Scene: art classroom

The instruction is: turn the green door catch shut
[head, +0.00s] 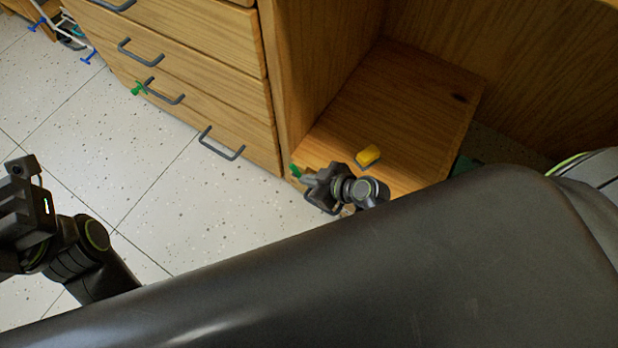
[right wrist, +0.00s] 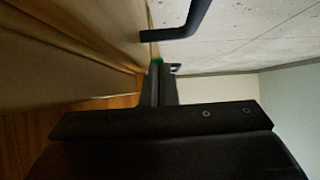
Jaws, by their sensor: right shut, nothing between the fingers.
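A small green catch (head: 295,170) shows at the front edge of the open cabinet, right at the tips of my right gripper (head: 305,179). My right gripper is shut, with nothing held. In the right wrist view, a bit of green (right wrist: 157,61) shows just beyond the closed fingertips (right wrist: 161,75); most of it is hidden behind them. I cannot tell whether they touch it, nor which way the catch is turned. My left gripper (head: 24,205) is at the left edge of the head view, over the floor, far from the cabinet. Its fingers are not clear.
A wooden drawer unit (head: 190,65) with dark bar handles stands left of the open cabinet. Another green piece (head: 138,88) sits by one handle. A yellow sponge-like block (head: 367,156) lies on the cabinet floor. A dark handle (right wrist: 185,25) is close above my right fingertips.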

